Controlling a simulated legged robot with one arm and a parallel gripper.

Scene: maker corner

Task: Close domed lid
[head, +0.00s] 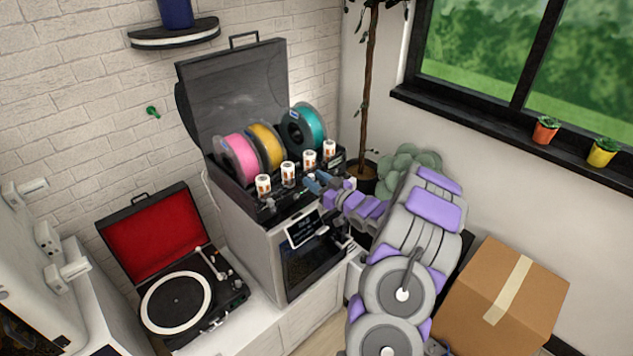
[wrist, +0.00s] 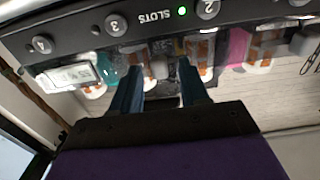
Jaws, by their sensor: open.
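The dark domed lid (head: 235,92) stands raised at the back of a black filament box (head: 270,208), with its handle (head: 244,39) at the top. The box sits on a printer (head: 285,250). Pink (head: 238,160), yellow (head: 266,146) and teal (head: 306,127) spools stand in the open box. My gripper (head: 313,182) is at the front edge of the box, below the lid. In the wrist view my gripper's blue fingers (wrist: 160,88) are apart and empty, near the front panel (wrist: 140,27) marked SLOTS. I cannot tell whether they touch it.
Several white canisters (head: 263,186) stand along the front of the box. A turntable (head: 180,300) with a raised red-lined lid stands at left. A cardboard box (head: 505,295) is at right. A plant (head: 400,168) stands behind my arm. A wall shelf (head: 175,36) hangs left of the lid.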

